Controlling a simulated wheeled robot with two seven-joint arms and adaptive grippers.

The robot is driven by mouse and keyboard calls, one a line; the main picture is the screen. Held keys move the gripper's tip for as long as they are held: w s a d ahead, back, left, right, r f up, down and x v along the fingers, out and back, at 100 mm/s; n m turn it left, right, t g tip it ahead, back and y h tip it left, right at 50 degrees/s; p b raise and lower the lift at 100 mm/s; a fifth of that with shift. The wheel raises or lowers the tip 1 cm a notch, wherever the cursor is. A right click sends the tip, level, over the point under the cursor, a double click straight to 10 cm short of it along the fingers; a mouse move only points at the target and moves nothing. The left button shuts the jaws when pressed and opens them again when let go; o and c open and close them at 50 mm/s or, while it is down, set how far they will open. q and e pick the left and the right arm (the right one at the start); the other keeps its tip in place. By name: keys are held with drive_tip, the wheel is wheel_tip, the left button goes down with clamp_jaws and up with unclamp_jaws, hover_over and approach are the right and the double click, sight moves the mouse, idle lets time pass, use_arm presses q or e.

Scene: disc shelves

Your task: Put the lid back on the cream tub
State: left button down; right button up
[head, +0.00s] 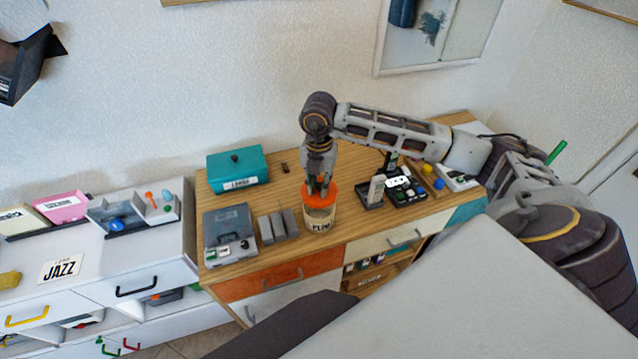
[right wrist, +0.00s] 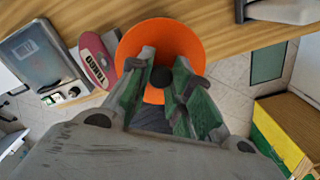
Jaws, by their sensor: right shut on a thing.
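The cream tub (head: 321,223) stands near the front edge of the wooden cabinet top, its dark-lettered label facing front. The orange lid (head: 319,197) is at the tub's mouth, partly covering it from this angle; I cannot tell whether it touches the rim. My right gripper (head: 318,188) comes down from above and is shut on the lid's dark knob (right wrist: 162,78). In the right wrist view the round orange lid (right wrist: 178,36) shows between and around the fingers, and the tub is hidden. My left gripper is not in view.
A teal box (head: 237,170) stands at the back left of the wooden top (head: 290,180). A grey case (head: 229,233) and grey blocks (head: 278,225) lie left of the tub. A black tray (head: 403,190) is to its right. A white cabinet (head: 85,250) adjoins on the left.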

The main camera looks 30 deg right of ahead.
sight(319, 199)
drive_tip(key=shift+a, duration=0.1)
drive_tip(key=shift+f, duration=0.1)
drive_tip(key=shift+f, duration=0.15)
drive_tip(key=shift+f+b, duration=1.1)
drive_tip(key=shift+f, duration=0.75)
drive_tip(key=shift+f+b, duration=0.9)
drive_tip(key=shift+f, duration=0.2)
drive_tip(key=shift+b, duration=0.3)
drive_tip(key=shift+f+b, duration=0.15)
drive_tip(key=shift+b, duration=0.3)
idle(1.5)
idle(0.4)
